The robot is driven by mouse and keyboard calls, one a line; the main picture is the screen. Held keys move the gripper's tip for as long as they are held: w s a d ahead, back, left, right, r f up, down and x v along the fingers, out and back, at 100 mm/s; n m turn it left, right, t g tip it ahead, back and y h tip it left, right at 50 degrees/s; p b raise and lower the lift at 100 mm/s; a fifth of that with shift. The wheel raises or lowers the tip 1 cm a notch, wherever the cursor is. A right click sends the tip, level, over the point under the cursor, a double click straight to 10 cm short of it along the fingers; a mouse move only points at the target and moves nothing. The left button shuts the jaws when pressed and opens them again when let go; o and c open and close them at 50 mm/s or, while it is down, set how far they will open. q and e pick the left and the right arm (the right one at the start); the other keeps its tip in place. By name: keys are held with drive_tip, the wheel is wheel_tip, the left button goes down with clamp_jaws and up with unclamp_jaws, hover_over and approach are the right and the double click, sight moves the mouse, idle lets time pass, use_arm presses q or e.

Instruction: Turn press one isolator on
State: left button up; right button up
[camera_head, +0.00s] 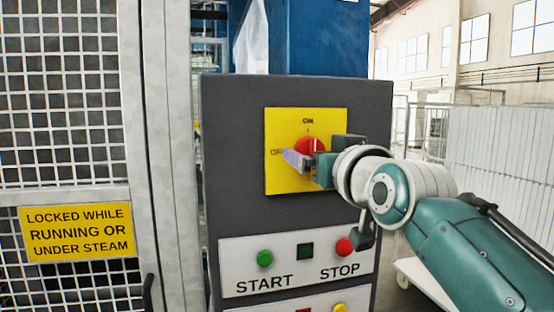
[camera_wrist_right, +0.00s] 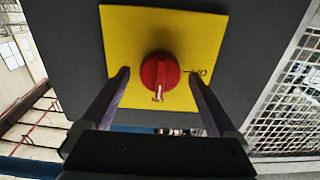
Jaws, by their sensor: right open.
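The isolator is a red rotary knob (camera_head: 310,145) on a yellow plate (camera_head: 280,125) on the dark grey press cabinet. Its light pointer mark points up at the ON label in the head view. The right wrist view shows the knob (camera_wrist_right: 160,70) upside down, its mark pointing at the ON lettering. My right gripper (camera_head: 309,163) is in front of the plate and hides part of the knob and the OFF label. In the wrist view its open fingers (camera_wrist_right: 159,73) stand on either side of the knob, with gaps. My left gripper is not in view.
Below is a white panel with a green START button (camera_head: 265,259) and a red STOP button (camera_head: 345,246); my right wrist is close above STOP. A mesh guard (camera_head: 65,130) with a yellow warning sign (camera_head: 76,231) stands on the left.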

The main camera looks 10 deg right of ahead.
drive_tip(key=s+b, duration=0.3)
drive_tip(key=s, duration=0.6)
drive_tip(key=shift+s+d, duration=0.15)
drive_tip(key=shift+s, duration=0.15)
drive_tip(key=s+f+g, duration=0.4)
drive_tip(key=s+f, duration=0.2)
drive_tip(key=f, duration=0.5)
drive_tip(key=s+f+n+g, duration=0.1)
drive_tip(key=s+f+g, duration=0.2)
drive_tip(key=s+f, duration=0.35)
drive_tip(key=s+d+f+g, duration=0.1)
drive_tip(key=s+f+g, duration=0.25)
drive_tip(key=s, duration=0.55)
drive_tip(key=s+f+n+g, duration=0.1)
drive_tip(key=s+f+g, duration=0.3)
drive_tip(key=s, duration=0.4)
wheel_tip(320, 180, up, 12)
drive_tip(key=p, duration=1.2)
drive_tip(key=shift+s, duration=0.1)
